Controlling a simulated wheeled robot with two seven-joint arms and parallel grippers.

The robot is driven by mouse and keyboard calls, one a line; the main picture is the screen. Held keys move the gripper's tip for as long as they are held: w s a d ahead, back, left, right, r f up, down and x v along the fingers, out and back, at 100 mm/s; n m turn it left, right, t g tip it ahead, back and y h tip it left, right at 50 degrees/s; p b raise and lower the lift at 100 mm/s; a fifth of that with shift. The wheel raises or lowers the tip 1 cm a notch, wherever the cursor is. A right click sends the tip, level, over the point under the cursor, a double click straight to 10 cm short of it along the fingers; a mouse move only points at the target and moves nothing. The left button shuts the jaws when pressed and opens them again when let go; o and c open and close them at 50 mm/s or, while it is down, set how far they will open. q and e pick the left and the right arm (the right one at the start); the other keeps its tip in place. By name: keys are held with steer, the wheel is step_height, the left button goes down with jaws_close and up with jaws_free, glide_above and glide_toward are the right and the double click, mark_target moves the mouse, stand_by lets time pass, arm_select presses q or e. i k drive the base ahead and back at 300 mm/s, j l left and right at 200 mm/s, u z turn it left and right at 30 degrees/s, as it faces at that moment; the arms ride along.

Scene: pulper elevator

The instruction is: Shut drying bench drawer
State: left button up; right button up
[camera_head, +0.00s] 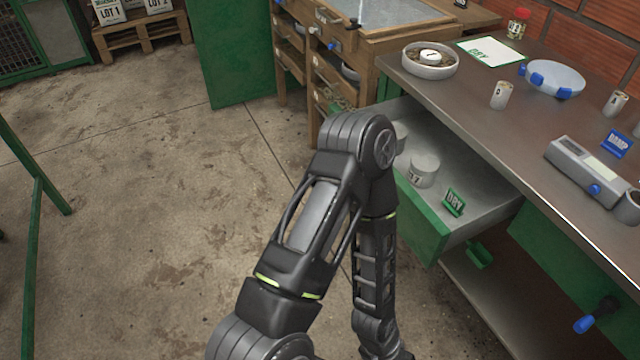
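The drying bench drawer stands pulled open under the bench top, its green front (422,226) jutting out to the left. A green handle (481,255) shows by the drawer's front right. Neither gripper is in view.
The grey bench top (455,98) holds a round bowl (430,60), a white and blue dish (554,79), small cups and a grey device (584,170). A blue-tipped knob (597,315) sticks out lower right. A wooden cabinet (375,45) stands behind. The floor at left is open.

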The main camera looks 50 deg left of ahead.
mark_target(429, 229)
steer(key=u, duration=1.3)
steer(key=i+l, duration=0.25)
steer(key=i, duration=0.2)
